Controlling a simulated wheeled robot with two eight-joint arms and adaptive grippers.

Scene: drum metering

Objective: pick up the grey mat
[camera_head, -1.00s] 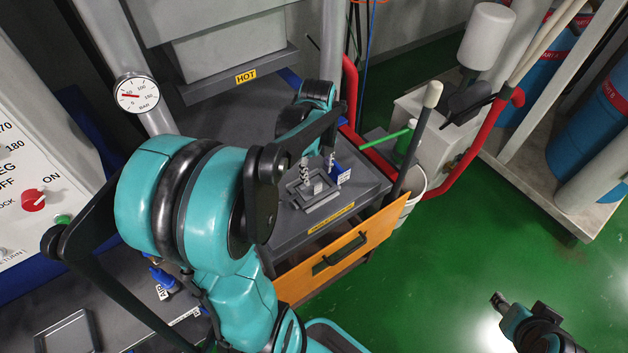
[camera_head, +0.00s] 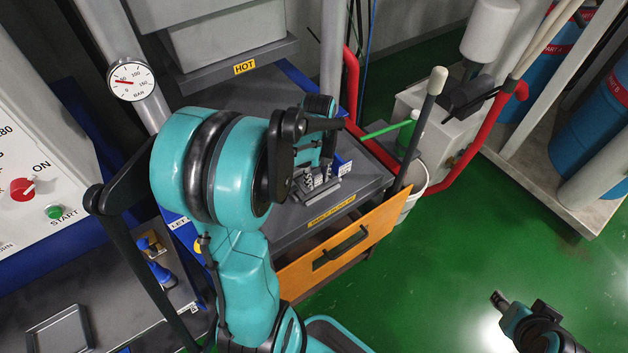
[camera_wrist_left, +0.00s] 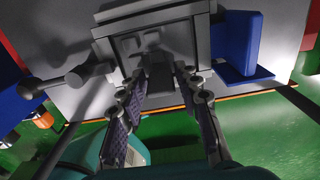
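A grey framed plate with a raised block, which I take to be the grey mat (camera_head: 332,196), lies on the dark bench top. In the left wrist view the plate (camera_wrist_left: 112,47) fills the top middle. My left gripper (camera_head: 318,184) is down at the plate. In the left wrist view its two fingers (camera_wrist_left: 162,80) stand apart on either side of a dark grey block; firm contact is not clear. My right gripper (camera_head: 499,300) is far off at lower right over the green floor, too small to read.
A blue holder (camera_head: 343,164) stands close beside the plate, also in the left wrist view (camera_wrist_left: 240,45). An orange drawer front (camera_head: 335,252) is below the bench edge. A white bucket (camera_head: 412,185) with a long-handled tool is at right. A grey tray (camera_head: 62,330) lies lower left.

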